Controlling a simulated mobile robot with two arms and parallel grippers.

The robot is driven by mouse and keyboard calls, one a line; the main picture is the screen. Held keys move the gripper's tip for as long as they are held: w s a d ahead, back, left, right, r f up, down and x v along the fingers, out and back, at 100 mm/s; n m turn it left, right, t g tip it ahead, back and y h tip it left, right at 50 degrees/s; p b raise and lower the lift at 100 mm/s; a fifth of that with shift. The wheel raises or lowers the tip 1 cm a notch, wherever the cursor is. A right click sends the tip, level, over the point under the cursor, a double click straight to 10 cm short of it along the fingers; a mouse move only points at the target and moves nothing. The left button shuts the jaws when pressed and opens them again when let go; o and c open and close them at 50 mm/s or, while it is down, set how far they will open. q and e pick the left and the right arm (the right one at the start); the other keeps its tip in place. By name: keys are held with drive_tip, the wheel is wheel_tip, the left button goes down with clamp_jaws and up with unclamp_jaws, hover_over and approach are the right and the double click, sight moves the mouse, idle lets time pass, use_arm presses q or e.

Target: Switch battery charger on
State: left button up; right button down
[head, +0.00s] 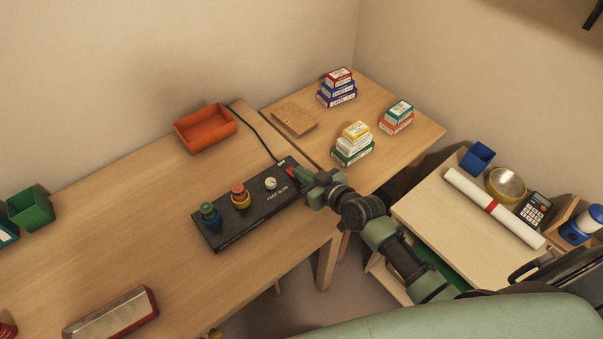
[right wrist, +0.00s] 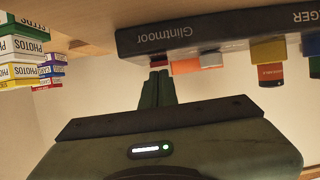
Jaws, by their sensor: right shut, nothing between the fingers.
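The battery charger (head: 258,208) is a long black box on the desk. Two batteries stand on it, a blue-green one (head: 210,213) and a yellow-red one (head: 240,196), with a pale round knob (head: 271,183) beside them. A small red switch (head: 291,171) is at its right end, beside a small white label. My right gripper (head: 302,177) is shut and empty, its tips close to the switch. The upside-down right wrist view shows the fingers (right wrist: 158,84) just below the red switch (right wrist: 158,61) and charger (right wrist: 205,36); contact is unclear. My left gripper is out of view.
A dark cable (head: 257,134) runs behind the charger. An orange tray (head: 207,131) is at the back of the desk (head: 140,230). Stacked boxes (head: 353,143) stand on the side table to the right. A metal-topped red box (head: 112,314) is near the front. The desk left of the charger is largely clear.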

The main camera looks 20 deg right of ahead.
drive_tip(key=shift+s+f+b, duration=0.15)
drive_tip(key=shift+f+b, duration=0.15)
drive_tip(key=shift+f, duration=0.1)
drive_tip(key=shift+r+p, duration=0.85)
drive_tip(key=shift+p, duration=0.05)
drive_tip(key=shift+r, duration=0.1)
